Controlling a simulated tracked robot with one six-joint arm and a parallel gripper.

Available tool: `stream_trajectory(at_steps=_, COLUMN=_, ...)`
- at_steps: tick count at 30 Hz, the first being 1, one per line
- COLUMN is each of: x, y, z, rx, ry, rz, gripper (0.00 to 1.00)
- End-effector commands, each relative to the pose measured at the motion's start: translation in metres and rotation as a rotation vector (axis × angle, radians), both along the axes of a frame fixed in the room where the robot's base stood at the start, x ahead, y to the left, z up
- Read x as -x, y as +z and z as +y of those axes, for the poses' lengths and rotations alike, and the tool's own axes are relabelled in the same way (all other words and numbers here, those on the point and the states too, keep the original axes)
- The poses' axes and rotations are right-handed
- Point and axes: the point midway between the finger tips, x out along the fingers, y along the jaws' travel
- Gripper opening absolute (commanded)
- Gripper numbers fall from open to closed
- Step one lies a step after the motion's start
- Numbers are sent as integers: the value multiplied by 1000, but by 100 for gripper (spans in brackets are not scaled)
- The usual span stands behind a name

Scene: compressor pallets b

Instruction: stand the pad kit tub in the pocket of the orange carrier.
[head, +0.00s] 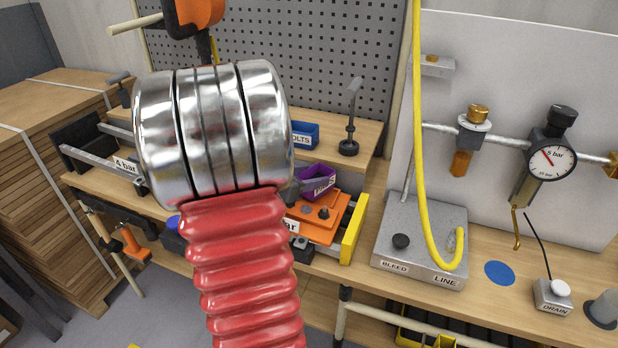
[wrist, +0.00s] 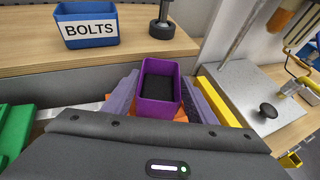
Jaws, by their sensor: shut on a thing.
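The purple pad kit tub (head: 318,181), open-topped with a dark inside, is seen in the head view above the orange carrier (head: 328,227). In the wrist view the tub (wrist: 160,92) sits upright between the grey-violet fingers of my gripper (wrist: 158,84), which is shut on it. Orange parts of the carrier (wrist: 181,113) show low beside the tub. The tub's base is hidden, so I cannot tell if it touches the carrier or is clear of it. In the head view my arm hides most of the gripper and the carrier's left side.
A blue BOLTS bin (head: 304,135) and a dark upright tool (head: 350,120) stand on the raised shelf behind. A yellow end plate (head: 354,230) borders the carrier on the right. Beyond it is the grey BLEED LINE box (head: 420,240) with a yellow hose (head: 421,150).

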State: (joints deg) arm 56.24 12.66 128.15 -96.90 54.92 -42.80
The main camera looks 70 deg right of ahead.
Motion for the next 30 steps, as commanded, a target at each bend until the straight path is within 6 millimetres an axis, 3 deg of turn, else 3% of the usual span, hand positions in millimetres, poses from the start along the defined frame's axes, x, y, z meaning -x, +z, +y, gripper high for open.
stream_trajectory(at_steps=16, x=1, y=-6, z=0, rx=1, ry=-1, rz=1, gripper=23)
stream_trajectory(at_steps=17, x=1, y=-6, z=0, rx=0, ry=-1, rz=0, gripper=52)
stream_trajectory(at_steps=24, x=1, y=-6, z=0, rx=1, ry=-1, rz=0, gripper=69)
stream_trajectory(at_steps=30, x=1, y=-6, z=0, rx=1, ry=-1, rz=0, gripper=70)
